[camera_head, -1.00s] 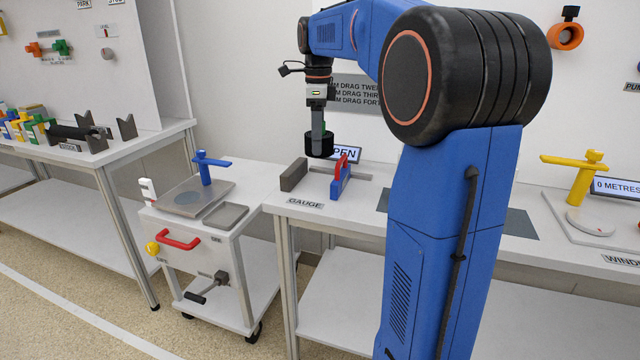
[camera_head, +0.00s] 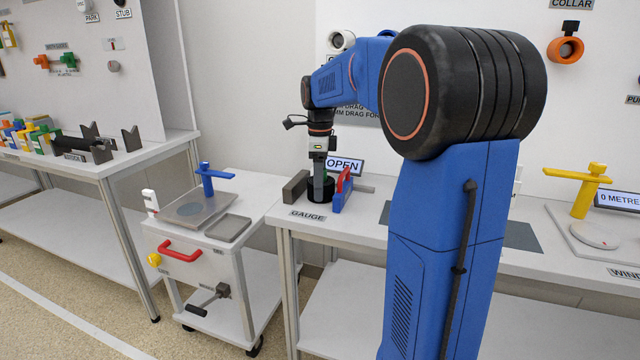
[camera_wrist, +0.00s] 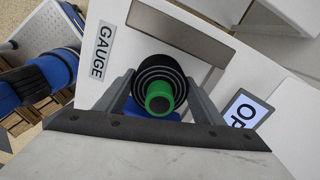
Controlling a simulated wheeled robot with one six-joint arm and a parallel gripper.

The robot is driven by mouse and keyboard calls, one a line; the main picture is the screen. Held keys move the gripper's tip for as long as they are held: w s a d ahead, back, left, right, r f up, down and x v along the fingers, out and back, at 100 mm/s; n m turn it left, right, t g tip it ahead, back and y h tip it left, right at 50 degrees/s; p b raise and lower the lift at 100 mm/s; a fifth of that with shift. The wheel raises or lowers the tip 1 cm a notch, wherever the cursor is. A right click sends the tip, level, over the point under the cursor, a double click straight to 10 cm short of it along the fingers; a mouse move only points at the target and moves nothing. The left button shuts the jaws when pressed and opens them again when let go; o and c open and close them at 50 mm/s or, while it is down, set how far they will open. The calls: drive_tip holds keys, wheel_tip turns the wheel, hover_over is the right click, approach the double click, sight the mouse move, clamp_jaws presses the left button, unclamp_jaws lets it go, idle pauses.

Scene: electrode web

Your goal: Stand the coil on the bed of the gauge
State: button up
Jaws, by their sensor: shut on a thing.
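The coil (camera_head: 321,194) is a dark, round roll. In the wrist view its black spiral (camera_wrist: 160,72) surrounds a green core (camera_wrist: 158,98). My gripper (camera_head: 320,172) points straight down and is shut on the coil, with its fingers (camera_wrist: 160,88) on both sides. The gauge (camera_head: 295,187) has a grey block on the left and a blue piece with a red handle (camera_head: 342,187) on the right. The coil is upright, low between these two. I cannot tell whether its underside touches the bed, which it and the gripper partly hide.
A screen reading OPEN (camera_head: 344,165) stands behind the gauge. A GAUGE label (camera_head: 308,215) is on the bench's front edge. To the left is a trolley (camera_head: 240,245) with a plate, a blue-handled post (camera_head: 207,180) and a shallow tray (camera_head: 228,228).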

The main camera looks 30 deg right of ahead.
drive_tip(key=o, duration=1.4)
drive_tip(key=shift+f, duration=0.1)
drive_tip(key=shift+o, duration=0.2)
wheel_tip(320, 180, up, 12)
drive_tip(key=shift+f, duration=0.1)
drive_tip(key=shift+r, duration=0.25)
drive_tip(key=s+a+f+n+t, duration=0.1)
drive_tip(key=s+a+f+n, duration=0.4)
drive_tip(key=s, duration=0.5)
drive_tip(key=s+a+f+n+t, duration=0.2)
drive_tip(key=s+a+f+n, duration=0.3)
drive_tip(key=s+f+n, duration=0.4)
drive_tip(key=s+a+f+n+t, duration=0.1)
drive_tip(key=s+a+f+n, duration=0.4)
drive_tip(key=s+n, duration=0.6)
drive_tip(key=shift+s+a+f+t, duration=0.15)
drive_tip(key=shift+a+f+t, duration=0.25)
drive_tip(key=shift+f, duration=0.5)
